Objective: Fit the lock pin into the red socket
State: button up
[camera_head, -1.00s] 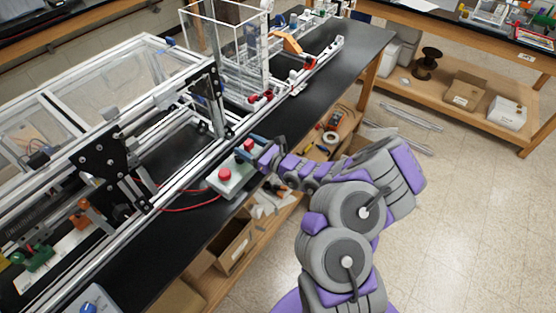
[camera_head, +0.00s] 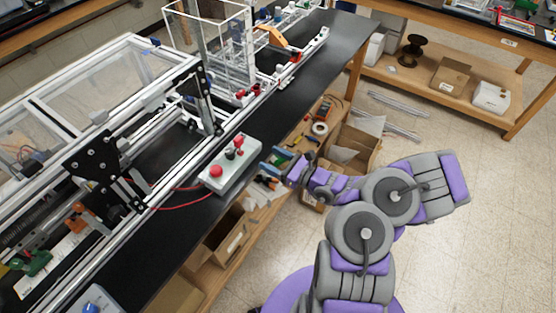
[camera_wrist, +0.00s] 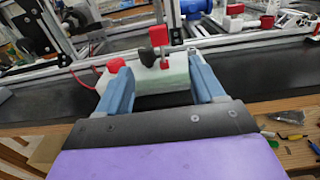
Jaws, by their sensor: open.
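A pale control box (camera_head: 240,173) lies on the black bench top near its edge. It carries a red round cap (camera_head: 216,171) at its left end, a black-headed piece (camera_head: 230,155) and an upright red piece (camera_head: 239,143). In the wrist view the black-headed piece (camera_wrist: 147,57) and the upright red piece (camera_wrist: 176,37) show between my fingers, beyond the tips. I cannot tell for certain which part is the lock pin and which the red socket. My gripper (camera_head: 275,160) is open and empty, right of the box and apart from it.
An aluminium extrusion frame (camera_head: 205,105) with clear panels stands behind the box. Red cables (camera_head: 180,200) lie at its left. A lower shelf with cardboard boxes (camera_head: 227,240) and loose tools is below the bench edge.

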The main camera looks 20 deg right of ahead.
jog(key=shift+v, duration=0.8)
jog(key=s+a+r+n+g+y, duration=0.4)
jog(key=a+r+n+g+y, duration=0.25)
jog(key=a+r+n, duration=0.55)
jog(key=s+a+r+n+g+h, duration=0.35)
jog(key=s+a+n+g, duration=0.55)
jog(key=s, duration=0.3)
jog(key=s+d+n+g+h+b, duration=0.25)
jog(key=s+n+h, duration=0.3)
jog(key=s, duration=0.45)
jog(key=s+d+r+n+t+h, duration=0.1)
jog(key=s+d+r+n+h, duration=0.1)
jog(key=s+d+h, duration=0.5)
jog(key=d+h, duration=0.1)
jog(key=d, duration=0.3)
jog(key=shift+d+r+t, duration=0.2)
jog(key=shift+d+t, duration=0.15)
jog(key=shift+t, duration=0.05)
